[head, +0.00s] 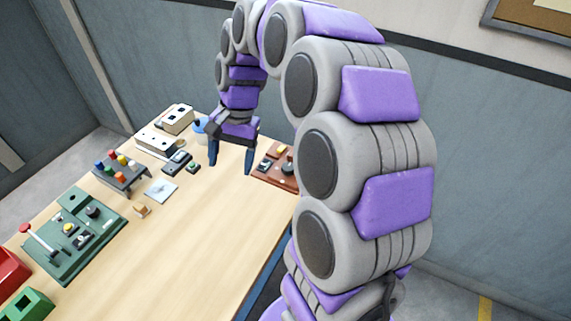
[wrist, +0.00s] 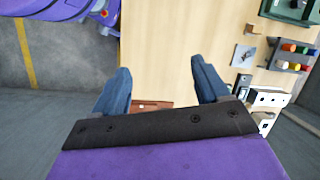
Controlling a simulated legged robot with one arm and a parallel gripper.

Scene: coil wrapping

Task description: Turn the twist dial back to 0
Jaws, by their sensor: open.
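My gripper (head: 231,163) is open and empty above the far part of the wooden table, its fingers pointing down. In the wrist view my gripper (wrist: 160,66) shows bare tabletop between its spread fingers. A round black knob (head: 91,211), dial-like, sits on the green panel (head: 62,249) at the left, well away from my gripper. A red-brown board (head: 273,180) with small controls lies just right of my fingers, partly hidden by my arm; its edge (wrist: 152,104) shows in the wrist view. I cannot read any dial marks or tell which control is the twist dial.
The green panel also carries a red-knobbed lever (head: 27,230) and a yellow button (head: 68,228). A rack of coloured pegs (head: 121,172), a white plate (head: 160,191), dark boxes (head: 177,162) and white boxes (head: 158,142) stand on the table. The near right tabletop is clear.

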